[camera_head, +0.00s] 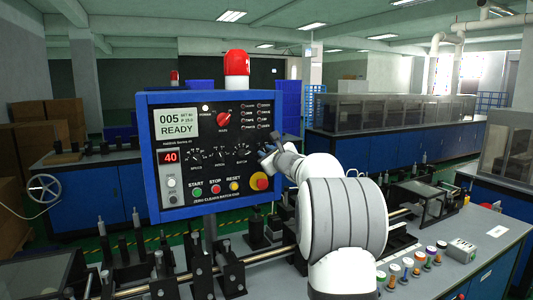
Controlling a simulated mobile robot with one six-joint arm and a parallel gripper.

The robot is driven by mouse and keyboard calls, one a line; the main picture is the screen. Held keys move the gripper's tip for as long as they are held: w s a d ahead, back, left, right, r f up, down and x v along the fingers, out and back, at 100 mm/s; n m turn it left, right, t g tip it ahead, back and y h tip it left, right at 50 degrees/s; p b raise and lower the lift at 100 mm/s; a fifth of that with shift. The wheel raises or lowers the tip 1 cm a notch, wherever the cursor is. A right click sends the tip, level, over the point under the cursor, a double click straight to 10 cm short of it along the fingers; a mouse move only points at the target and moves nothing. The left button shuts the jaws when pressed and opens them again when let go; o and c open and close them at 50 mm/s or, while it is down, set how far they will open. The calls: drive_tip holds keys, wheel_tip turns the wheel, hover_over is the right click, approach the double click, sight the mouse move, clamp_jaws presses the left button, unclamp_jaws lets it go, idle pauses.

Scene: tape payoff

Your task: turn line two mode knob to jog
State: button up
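A blue-framed control panel (152,172) with a dark face stands in front of me. A red rotary knob (223,120) sits at its upper middle, with small lettering around it that I cannot read clearly. Several small black knobs (220,156) are in a row below. I cannot tell which line this panel belongs to. My gripper (267,152) is at the panel's right edge, to the right of and below the red knob and apart from it. Its fingers are small and dark against the panel, so their opening is unclear. No object shows in it.
The panel's display (178,123) reads READY. Green, red and yellow buttons and a red emergency stop (260,181) line its lower edge. A red beacon (237,68) tops it. Machine rods and posts (228,265) stand below. Coloured knobs (407,262) are on the bench at right.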

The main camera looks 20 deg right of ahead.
clamp_jaws()
drive_tip(key=m+p, duration=0.1)
drive_tip(key=m, duration=0.5)
drive_tip(key=shift+d+r, duration=0.15)
drive_tip(key=m+p, duration=0.1)
drive_tip(key=m, duration=0.5)
drive_tip(key=shift+d+p, duration=0.15)
drive_tip(key=shift+p, duration=0.2)
idle(0.3)
drive_tip(key=shift+o, duration=1.5)
unclamp_jaws()
